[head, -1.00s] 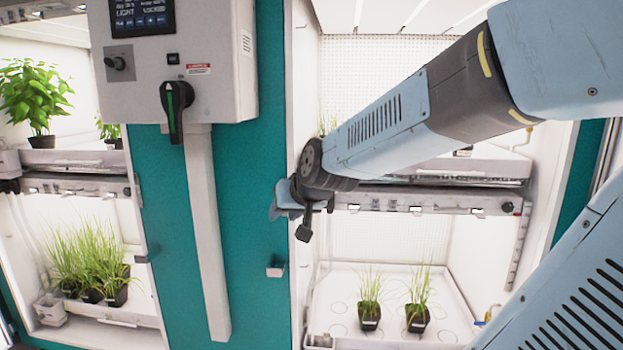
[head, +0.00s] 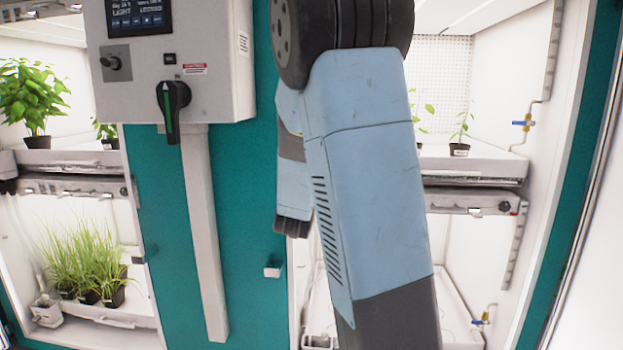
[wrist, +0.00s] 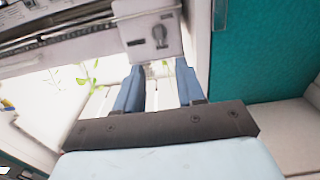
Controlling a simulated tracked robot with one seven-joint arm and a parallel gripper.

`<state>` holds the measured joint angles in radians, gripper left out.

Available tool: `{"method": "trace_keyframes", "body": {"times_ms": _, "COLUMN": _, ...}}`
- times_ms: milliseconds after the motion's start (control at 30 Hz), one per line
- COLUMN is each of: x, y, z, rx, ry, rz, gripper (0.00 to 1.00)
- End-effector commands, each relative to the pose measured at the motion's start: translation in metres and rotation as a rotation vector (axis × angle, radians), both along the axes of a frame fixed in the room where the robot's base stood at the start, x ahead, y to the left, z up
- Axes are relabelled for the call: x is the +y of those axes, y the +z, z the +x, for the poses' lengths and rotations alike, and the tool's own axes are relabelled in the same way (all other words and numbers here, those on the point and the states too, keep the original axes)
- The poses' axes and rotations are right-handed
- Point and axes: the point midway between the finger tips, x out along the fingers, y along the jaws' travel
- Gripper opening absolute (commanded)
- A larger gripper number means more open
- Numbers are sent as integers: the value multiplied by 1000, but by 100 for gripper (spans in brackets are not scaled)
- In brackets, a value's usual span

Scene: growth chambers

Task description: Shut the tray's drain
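My gripper (wrist: 158,70) shows in the wrist view with two blue fingers apart and nothing between them. Just beyond the fingertips is a pale grey box (wrist: 135,32) with a small dark knob or lever (wrist: 160,36) on its face, apparently the drain fitting at a tray's corner. I cannot tell whether the drain is open or shut, or whether a finger touches the box. A tray edge (wrist: 60,42) runs left from the box. In the head view my arm hides the gripper and the left part of the right chamber's upper tray (head: 485,164).
A control cabinet (head: 215,60) with a dark rotary handle (head: 173,100) stands left of my arm. The left chamber holds leafy plants (head: 35,95) and grass pots (head: 90,265). Pipe valves (head: 522,123) are on the right chamber's wall. A lower tray (head: 455,310) is below.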

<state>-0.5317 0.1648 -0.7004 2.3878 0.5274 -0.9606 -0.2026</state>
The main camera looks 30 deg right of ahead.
Motion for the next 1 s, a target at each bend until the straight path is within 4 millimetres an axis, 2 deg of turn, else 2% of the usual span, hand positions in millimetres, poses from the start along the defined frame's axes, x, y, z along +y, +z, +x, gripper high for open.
{"method": "trace_keyframes", "body": {"times_ms": 167, "x": -8, "y": 1, "z": 10, "rx": -4, "ry": -6, "rz": -6, "gripper": 39}}
{"method": "trace_keyframes", "body": {"times_ms": 800, "x": -62, "y": 0, "z": 91, "rx": -2, "ry": -4, "rz": -6, "gripper": 39}}
{"method": "trace_keyframes", "body": {"times_ms": 1000, "x": -74, "y": 0, "z": 108, "rx": -2, "ry": -4, "rz": -5, "gripper": 39}}
